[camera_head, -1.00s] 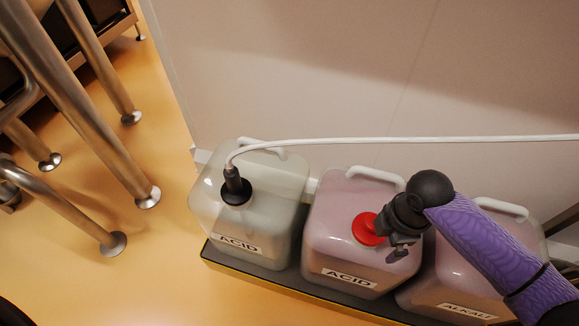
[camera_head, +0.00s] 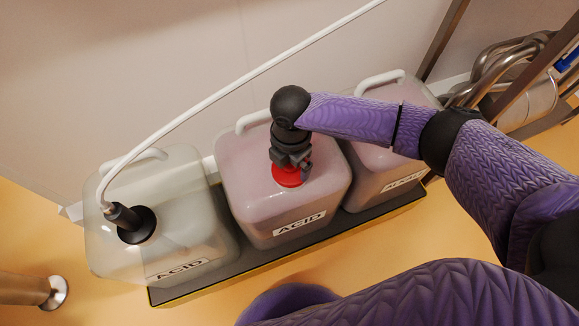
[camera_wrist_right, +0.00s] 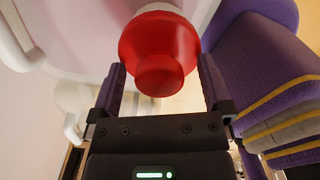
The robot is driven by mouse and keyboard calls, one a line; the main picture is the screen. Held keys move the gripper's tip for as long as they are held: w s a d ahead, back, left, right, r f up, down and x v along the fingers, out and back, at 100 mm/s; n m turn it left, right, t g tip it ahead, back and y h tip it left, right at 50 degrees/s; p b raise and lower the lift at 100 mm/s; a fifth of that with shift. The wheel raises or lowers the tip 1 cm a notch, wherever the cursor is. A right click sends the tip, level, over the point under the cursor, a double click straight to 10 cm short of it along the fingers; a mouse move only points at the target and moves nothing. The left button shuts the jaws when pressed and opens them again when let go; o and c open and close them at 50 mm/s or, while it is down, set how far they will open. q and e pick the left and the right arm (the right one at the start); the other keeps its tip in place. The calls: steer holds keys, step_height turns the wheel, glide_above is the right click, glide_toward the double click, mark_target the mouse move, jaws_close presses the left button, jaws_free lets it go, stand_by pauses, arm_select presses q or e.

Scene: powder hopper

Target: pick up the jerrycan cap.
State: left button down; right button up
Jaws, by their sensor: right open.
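The red jerrycan cap (camera_head: 287,175) sits on top of the middle jerrycan (camera_head: 240,173), labelled ACID, which holds pinkish contents. My right gripper (camera_head: 290,161) is above the cap, hiding part of it. In the right wrist view the cap (camera_wrist_right: 160,45) shows large, its narrow knob lying between the two fingertips of the right gripper (camera_wrist_right: 161,85). The fingers are apart, one on each side of the knob, with a gap visible near it. I cannot tell whether either finger touches the cap. My left gripper is not in view.
A clear ACID jerrycan (camera_head: 185,225) stands to the left, with a black fitting (camera_head: 133,222) and white hose (camera_head: 240,87). The ALKALI jerrycan (camera_head: 385,175) stands to the right. All stand on a dark tray (camera_head: 285,250) along the wall. Metal frames stand at the right.

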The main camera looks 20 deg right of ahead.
steer(key=shift+r, duration=0.1)
steer(key=c, duration=1.1)
